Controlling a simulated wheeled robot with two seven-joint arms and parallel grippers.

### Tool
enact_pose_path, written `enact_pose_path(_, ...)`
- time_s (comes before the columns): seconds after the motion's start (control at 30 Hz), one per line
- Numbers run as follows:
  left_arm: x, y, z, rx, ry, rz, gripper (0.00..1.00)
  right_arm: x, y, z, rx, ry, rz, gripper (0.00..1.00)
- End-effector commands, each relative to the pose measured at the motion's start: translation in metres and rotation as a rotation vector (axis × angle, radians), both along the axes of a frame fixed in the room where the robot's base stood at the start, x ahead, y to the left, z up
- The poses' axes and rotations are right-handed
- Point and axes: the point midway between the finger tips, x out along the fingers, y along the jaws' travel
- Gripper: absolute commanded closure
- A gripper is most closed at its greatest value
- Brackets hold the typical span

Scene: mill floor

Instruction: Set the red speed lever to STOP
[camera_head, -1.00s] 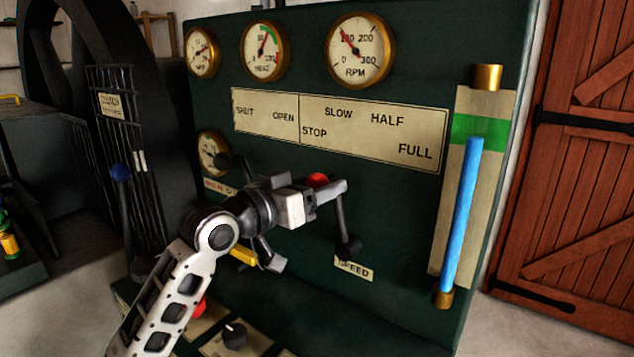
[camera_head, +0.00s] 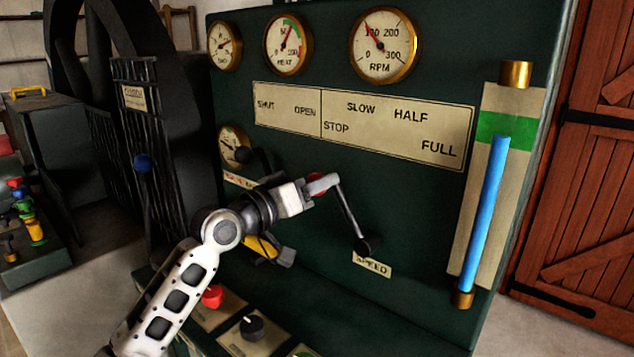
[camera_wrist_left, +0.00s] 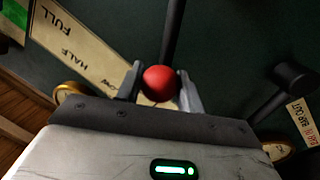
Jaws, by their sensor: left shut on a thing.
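The speed lever is a dark rod (camera_head: 347,212) with a red knob (camera_wrist_left: 160,83). It rises from a black hub (camera_head: 368,246) above the SPEED label (camera_head: 372,264) and leans up and to the left. Its knob end is below and slightly left of the word STOP (camera_head: 336,126) on the cream scale plate (camera_head: 388,143). My left gripper (camera_head: 318,185) is shut on the red knob, which mostly hides the knob in the head view. In the left wrist view the knob sits between both fingers. My right gripper is not in view.
A black-knobbed lever (camera_head: 248,158) stands close to my left wrist, below a small gauge. A red button (camera_head: 212,296) and a black dial (camera_head: 251,326) are on the lower panel. The panel right of the speed lever is clear.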

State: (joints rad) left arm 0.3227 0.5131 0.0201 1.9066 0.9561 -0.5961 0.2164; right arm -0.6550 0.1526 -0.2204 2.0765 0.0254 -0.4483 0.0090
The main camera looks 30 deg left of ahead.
Motion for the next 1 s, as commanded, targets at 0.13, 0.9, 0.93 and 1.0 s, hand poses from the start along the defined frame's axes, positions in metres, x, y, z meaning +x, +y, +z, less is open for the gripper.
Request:
enact_pose_path(0.13,0.002,0.01,-0.008,-0.09,0.016,0.0,1.0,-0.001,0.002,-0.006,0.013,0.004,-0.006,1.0)
enact_pose_path(0.9,-0.006,0.015,-0.009,-0.091,0.018,0.004,0.42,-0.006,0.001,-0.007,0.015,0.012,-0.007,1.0)
enact_pose_path(0.93,-0.01,0.017,-0.01,-0.091,0.018,0.004,0.42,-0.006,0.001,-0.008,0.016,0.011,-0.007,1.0)
enact_pose_path(1.0,-0.021,0.02,-0.012,-0.089,0.019,0.003,0.42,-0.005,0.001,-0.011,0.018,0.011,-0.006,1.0)
